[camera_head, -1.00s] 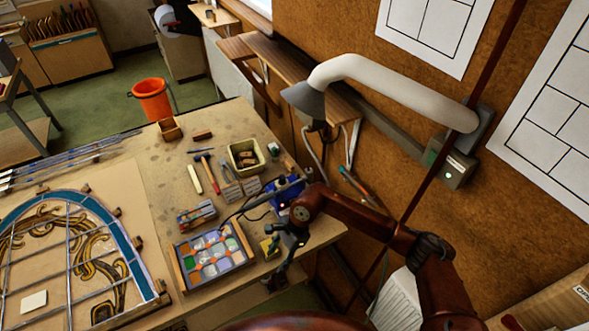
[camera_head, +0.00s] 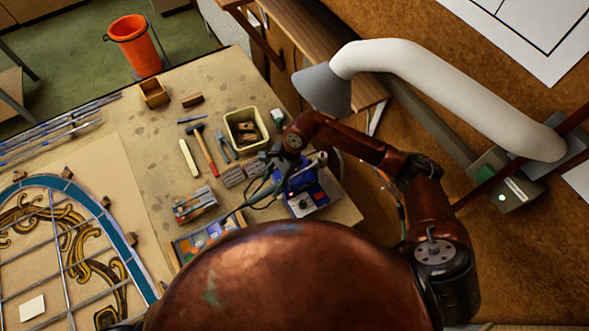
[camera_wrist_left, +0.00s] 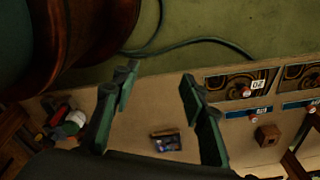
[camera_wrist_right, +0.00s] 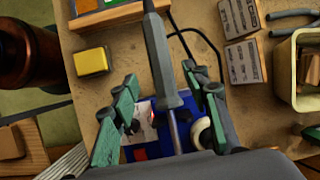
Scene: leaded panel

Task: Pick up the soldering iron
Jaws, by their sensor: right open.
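The soldering iron (camera_wrist_right: 157,50) has a grey handle and a bare metal shaft that runs down toward the blue soldering station (camera_wrist_right: 150,140). In the head view the iron (camera_head: 250,200) slants up to the right, to the blue station (camera_head: 305,185) at the bench's right edge. My right gripper (camera_wrist_right: 160,75) is open, its green-padded fingers on either side of the iron with gaps to it. In the head view this gripper (camera_head: 275,160) is small and partly hidden by its wrist. My left gripper (camera_wrist_left: 160,85) is open and empty, seen only in its own wrist view.
A tray of coloured glass (camera_head: 205,238) lies left of the iron, partly hidden by my body. A yellow block (camera_wrist_right: 91,62) and a cream bin (camera_head: 243,127) are close by. The leaded panel (camera_head: 60,250) fills the left.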

